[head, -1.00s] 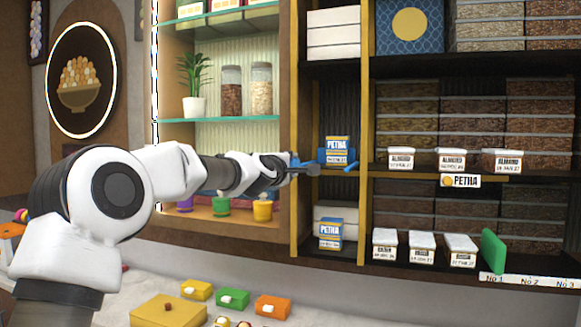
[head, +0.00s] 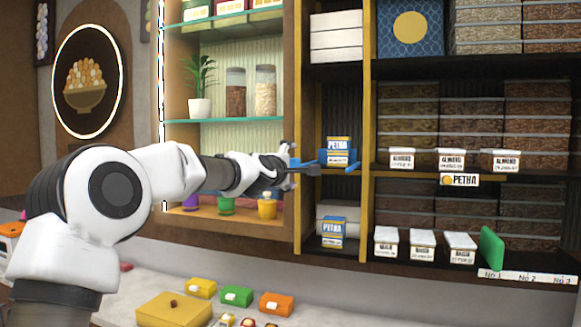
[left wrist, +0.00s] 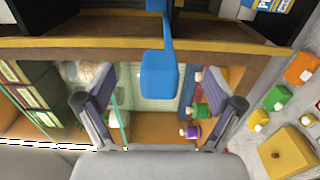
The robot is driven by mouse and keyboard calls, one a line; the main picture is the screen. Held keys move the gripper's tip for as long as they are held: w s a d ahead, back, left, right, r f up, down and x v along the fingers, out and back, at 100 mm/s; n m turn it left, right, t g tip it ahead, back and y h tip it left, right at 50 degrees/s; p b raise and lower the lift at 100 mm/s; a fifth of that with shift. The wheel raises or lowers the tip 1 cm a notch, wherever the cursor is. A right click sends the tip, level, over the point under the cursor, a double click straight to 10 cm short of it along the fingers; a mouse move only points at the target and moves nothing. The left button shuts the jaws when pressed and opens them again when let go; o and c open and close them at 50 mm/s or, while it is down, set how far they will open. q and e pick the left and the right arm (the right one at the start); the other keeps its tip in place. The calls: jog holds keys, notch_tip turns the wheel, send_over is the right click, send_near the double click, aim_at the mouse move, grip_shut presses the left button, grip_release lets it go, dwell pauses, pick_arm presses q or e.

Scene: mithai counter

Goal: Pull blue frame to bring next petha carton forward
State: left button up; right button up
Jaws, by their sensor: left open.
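The blue frame (head: 343,167) sits on the upper shelf of the narrow bay, its handle end sticking out to the left. A blue and white petha carton (head: 339,150) stands upright at it. My left gripper (head: 290,166) is open at the handle, left of the carton. In the left wrist view the frame's blue handle (left wrist: 160,75) lies between the spread fingers, with visible gaps on both sides. Another petha carton (head: 332,232) stands on the lower shelf. The right gripper is not in view.
A wooden upright (head: 369,120) separates the bay from shelves with almond boxes (head: 452,159). A glass-shelved niche with jars (head: 236,92) and small pots (head: 267,208) is behind my left arm. Sweet boxes (head: 174,309) lie on the counter below.

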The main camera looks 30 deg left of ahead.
pick_arm(q)
jog(key=shift+w+f, duration=0.1)
jog(key=shift+w, duration=0.1)
jog(key=shift+s, duration=0.2)
jog(key=b+v, duration=0.1)
jog(key=v, duration=0.7)
jog(key=shift+w, duration=0.15)
dwell(0.4)
